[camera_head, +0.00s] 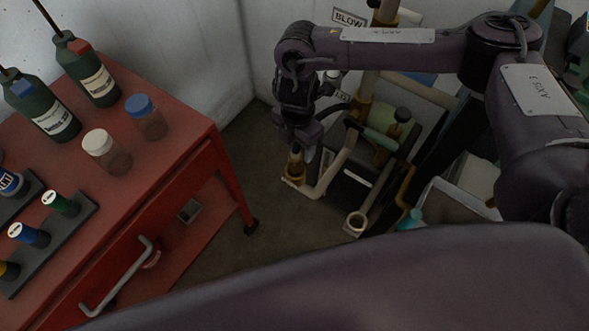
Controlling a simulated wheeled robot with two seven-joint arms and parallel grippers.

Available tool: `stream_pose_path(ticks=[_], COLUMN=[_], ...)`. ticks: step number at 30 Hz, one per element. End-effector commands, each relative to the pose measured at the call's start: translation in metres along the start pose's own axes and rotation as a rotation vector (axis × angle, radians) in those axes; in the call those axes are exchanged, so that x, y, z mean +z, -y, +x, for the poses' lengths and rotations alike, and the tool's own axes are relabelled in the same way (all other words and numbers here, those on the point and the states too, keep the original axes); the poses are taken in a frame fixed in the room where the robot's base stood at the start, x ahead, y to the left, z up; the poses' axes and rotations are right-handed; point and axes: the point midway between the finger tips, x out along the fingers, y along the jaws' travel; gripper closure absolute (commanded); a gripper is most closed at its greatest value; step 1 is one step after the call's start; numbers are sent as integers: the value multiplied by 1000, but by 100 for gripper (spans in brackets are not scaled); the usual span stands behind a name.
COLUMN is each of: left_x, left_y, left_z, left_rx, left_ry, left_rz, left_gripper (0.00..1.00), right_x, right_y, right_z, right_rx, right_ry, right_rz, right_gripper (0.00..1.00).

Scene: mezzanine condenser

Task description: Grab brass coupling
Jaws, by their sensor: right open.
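A brass coupling (295,167) stands upright at the near left end of a pale bent pipe, at the left of the condenser frame. My right gripper (302,148) points down directly over it, its fingers at or just around the coupling's upper part. The right jaws are open. I cannot tell whether a finger touches the brass. The gripper hides the coupling's top. My left gripper is not in view.
A red cart (190,148) with bottles and jars stands at the left, with bare floor between it and the pipes. An open pipe end (356,221) and a pale bin (447,208) lie right of the coupling. A white wall rises behind.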

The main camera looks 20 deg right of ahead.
Motion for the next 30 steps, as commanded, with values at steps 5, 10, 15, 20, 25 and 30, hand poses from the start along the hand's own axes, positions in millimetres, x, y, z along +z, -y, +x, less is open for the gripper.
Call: stream_pose_path(ticks=[5,10,15,20,25,30], left_x=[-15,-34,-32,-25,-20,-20], left_y=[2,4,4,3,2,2], left_z=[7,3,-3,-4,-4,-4], left_rx=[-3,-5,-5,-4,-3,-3], left_ry=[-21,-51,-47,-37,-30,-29], left_rz=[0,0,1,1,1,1], left_gripper=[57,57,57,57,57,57], right_x=[-1,-1,-4,-5,-4,-4], right_y=[0,0,-1,-1,-2,-2], right_z=[15,33,54,78,85,85], right_rx=[0,-2,-2,-2,1,1], right_ry=[-1,0,1,0,0,0], right_rz=[0,0,-1,0,-1,-1], right_gripper=[40,40,40,40,40,42])
